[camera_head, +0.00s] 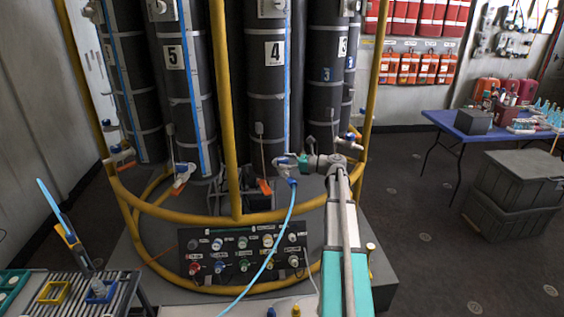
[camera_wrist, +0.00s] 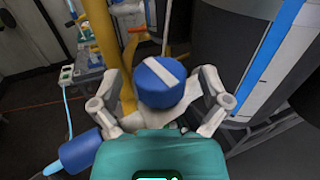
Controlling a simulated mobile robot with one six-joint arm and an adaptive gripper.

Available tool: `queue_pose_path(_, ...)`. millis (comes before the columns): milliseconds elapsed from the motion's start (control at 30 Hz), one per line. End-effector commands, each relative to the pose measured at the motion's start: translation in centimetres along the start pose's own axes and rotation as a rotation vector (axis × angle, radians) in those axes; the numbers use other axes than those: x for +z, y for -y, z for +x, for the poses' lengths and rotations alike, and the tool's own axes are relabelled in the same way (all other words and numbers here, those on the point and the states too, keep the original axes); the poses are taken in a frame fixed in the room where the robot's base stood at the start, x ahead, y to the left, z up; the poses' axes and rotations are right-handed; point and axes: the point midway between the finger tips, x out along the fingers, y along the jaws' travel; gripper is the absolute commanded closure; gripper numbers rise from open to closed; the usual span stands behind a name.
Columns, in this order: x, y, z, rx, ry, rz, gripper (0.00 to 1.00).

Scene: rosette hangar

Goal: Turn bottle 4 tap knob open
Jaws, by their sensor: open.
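Bottle 4 (camera_head: 267,90) is a tall dark cylinder with a white "4" label, standing in the rack in the head view. In the wrist view its tap knob (camera_wrist: 160,88) is round and blue with a white stripe across its face. My gripper (camera_wrist: 161,74) is open, with one finger on each side of the knob. I cannot tell whether either finger touches it. In the head view my gripper (camera_head: 312,164) is at the low front of bottle 4, and the knob is hard to make out there. A blue hose fitting (camera_wrist: 75,153) shows at lower left in the wrist view.
A yellow rail (camera_head: 236,217) curves around the rack's front. A light-blue hose (camera_head: 272,248) hangs down past a panel of coloured knobs (camera_head: 207,268). Bottle 5 (camera_head: 176,90) stands to the left. A blue table (camera_head: 447,119) and grey crates (camera_head: 513,190) are at right.

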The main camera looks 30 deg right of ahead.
Motion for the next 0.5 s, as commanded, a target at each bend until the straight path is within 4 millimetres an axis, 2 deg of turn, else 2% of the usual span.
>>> queue_pose_path(167,0.00,0.01,0.68,-0.002,0.000,0.000,0.04)
queue_pose_path(467,0.00,0.00,0.75,-0.002,0.000,0.000,0.04)
queue_pose_path(500,0.00,0.00,0.75,-0.002,0.000,0.000,0.11)
